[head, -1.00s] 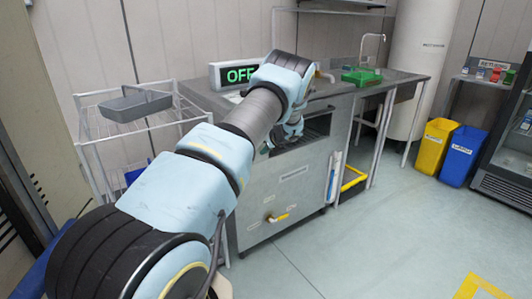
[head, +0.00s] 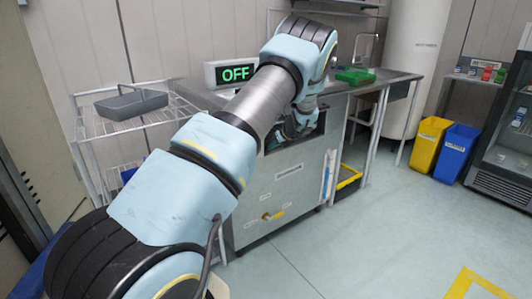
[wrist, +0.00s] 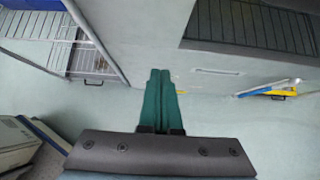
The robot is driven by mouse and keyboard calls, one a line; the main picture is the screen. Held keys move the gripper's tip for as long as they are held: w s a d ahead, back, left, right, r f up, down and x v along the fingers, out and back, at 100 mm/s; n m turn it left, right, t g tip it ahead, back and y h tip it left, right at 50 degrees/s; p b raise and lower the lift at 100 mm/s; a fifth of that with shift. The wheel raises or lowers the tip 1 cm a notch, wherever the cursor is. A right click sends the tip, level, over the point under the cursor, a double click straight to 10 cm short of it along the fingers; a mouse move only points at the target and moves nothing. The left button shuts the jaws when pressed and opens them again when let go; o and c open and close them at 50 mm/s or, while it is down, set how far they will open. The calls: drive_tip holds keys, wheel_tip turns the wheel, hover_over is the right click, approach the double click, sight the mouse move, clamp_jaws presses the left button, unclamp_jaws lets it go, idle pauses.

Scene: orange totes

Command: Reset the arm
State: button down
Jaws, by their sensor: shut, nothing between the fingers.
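My gripper shows in the wrist view (wrist: 158,75) as two green fingers side by side. They are shut with nothing between them and point over open floor toward the front of the steel cabinet. In the head view my arm reaches forward from the lower left and bends down at the wrist in front of the steel cabinet (head: 290,185). The fingertips are mostly hidden there by the arm and cannot be made out clearly. The cabinet's dark slatted opening (wrist: 250,25) is at the upper right of the wrist view.
A wire rack (head: 90,150) with a grey tray (head: 130,103) stands left of the cabinet. Yellow (head: 428,148) and blue (head: 455,153) bins stand at right. The floor at front right is clear.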

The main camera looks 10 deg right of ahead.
drive_tip(key=s+a+r+n+g+h+p, duration=0.1)
drive_tip(key=s+a+r+n+g, duration=0.1)
drive_tip(key=s+a+r+n, duration=0.45)
drive_tip(key=s+a+r+n+g+h+p, duration=0.15)
drive_tip(key=s+a+r+n, duration=0.25)
drive_tip(key=s+a+n, duration=0.55)
drive_tip(key=s+a+r+n+g+h+p, duration=0.1)
drive_tip(key=s+a+r+n, duration=0.1)
drive_tip(key=s+n, duration=0.4)
drive_tip(key=s+a+r+n+g+h+p, duration=0.1)
drive_tip(key=s+r+n, duration=0.3)
drive_tip(key=s, duration=1.3)
drive_tip(key=a+n, duration=0.1)
drive_tip(key=n, duration=0.2)
drive_tip(key=shift+g, duration=0.35)
drive_tip(key=shift+a, duration=0.1)
